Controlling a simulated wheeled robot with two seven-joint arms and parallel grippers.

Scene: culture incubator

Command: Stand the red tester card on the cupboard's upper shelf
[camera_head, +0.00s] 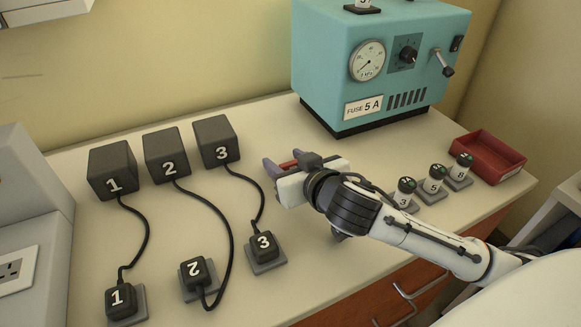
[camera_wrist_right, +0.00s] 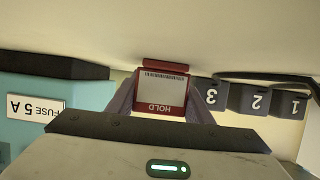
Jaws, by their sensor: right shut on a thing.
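The red tester card (camera_head: 287,165) is between the fingers of my right gripper (camera_head: 290,163), above the bench in front of the teal unit. In the right wrist view the card (camera_wrist_right: 161,73) has a red frame and a pale face with a barcode strip and "HOLD", which reads upside down there. My right gripper (camera_wrist_right: 160,105) is shut on it, one finger on each side. In the head view most of the card is hidden by the gripper. The cupboard's upper shelf cannot be made out in either view. My left gripper is not in view.
The teal unit (camera_head: 377,58), labelled "FUSE 5 A", stands at the back. Numbered black boxes (camera_head: 167,155) with cables to small numbered plugs (camera_head: 197,272) fill the left bench. Numbered fuses (camera_head: 433,182) and a red tray (camera_head: 488,157) are at the right.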

